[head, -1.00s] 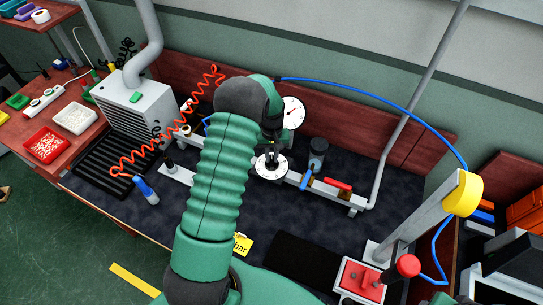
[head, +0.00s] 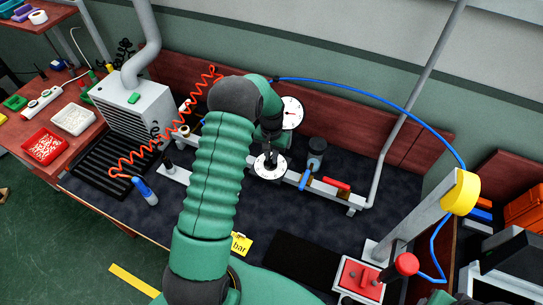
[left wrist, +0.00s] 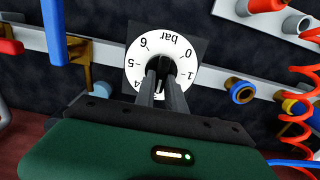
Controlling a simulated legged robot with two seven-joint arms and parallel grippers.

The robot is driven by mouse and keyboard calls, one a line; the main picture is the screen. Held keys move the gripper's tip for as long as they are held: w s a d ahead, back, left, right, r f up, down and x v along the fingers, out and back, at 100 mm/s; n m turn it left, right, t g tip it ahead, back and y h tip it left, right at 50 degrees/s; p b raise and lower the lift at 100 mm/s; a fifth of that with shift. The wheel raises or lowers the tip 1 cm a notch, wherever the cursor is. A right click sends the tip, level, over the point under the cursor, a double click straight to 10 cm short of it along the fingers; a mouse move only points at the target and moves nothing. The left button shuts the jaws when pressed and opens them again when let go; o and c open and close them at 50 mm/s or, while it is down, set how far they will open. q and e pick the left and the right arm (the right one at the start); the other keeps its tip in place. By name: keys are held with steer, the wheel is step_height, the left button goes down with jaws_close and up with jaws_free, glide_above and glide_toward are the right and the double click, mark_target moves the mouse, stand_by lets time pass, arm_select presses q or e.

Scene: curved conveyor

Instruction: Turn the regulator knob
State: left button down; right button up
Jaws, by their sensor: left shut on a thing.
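The regulator's round white dial (head: 268,173) sits on the metal rail in the middle of the bench. In the left wrist view the dial (left wrist: 137,62) appears upside down, with numbers around its edge and the word "bar". My left gripper (head: 268,154) is over the dial's centre. In the left wrist view its two dark fingers (left wrist: 161,72) are close together, shut on the regulator knob at the dial's middle. The fingers hide most of the knob and part of the scale. A white pressure gauge (head: 292,112) stands just behind. My right gripper is not in view.
A coiled red hose (head: 150,158) lies left. A yellow tag (head: 241,244) lies in front.

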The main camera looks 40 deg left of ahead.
mark_target(271, 157)
arm_select(q)
steer(key=shift+w+a+r, duration=0.15)
steer(key=shift+w+r, duration=0.05)
steer(key=shift+w, duration=0.1)
steer(key=c, duration=1.6)
jaws_free()
steer(key=shift+o, duration=1)
steer(key=shift+s+f, duration=0.1)
steer(key=shift+f, duration=0.1)
step_height(271, 157, up, 17)
steer(key=b, duration=0.1)
steer(key=shift+f, duration=0.15)
steer(key=s+d+f+m+t, duration=0.1)
steer(key=s+d+f, duration=0.1)
steer(key=s+d, duration=0.5)
steer(key=s+d+f+m+t, duration=0.1)
steer(key=s+d+f+m, duration=0.1)
steer(key=s+d, duration=0.6)
steer(key=d, duration=0.7)
steer(key=shift+d+f+t, duration=0.15)
steer(key=shift+f+t, duration=0.1)
steer(key=shift+t, duration=0.05)
